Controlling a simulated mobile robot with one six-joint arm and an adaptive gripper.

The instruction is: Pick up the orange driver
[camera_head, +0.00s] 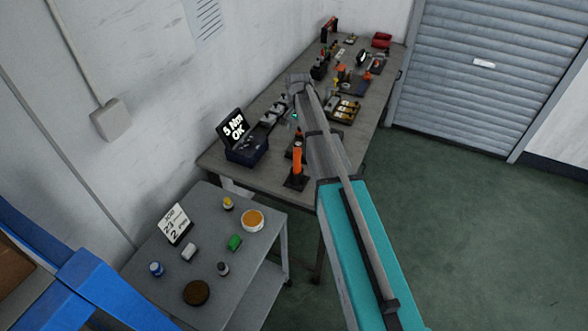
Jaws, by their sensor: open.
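The orange driver (299,161) stands upright on a small black base near the front edge of the long workbench. My arm reaches in from the lower right, over the bench, with its far end above and behind the driver.
A dark box with a screen reading "5 Nm OK" (246,146) stands left of the driver. Tools and small parts crowd the far end of the workbench (222,160). A lower grey cart (215,270) in front holds small bottles, a card and round containers. Green floor at right is clear.

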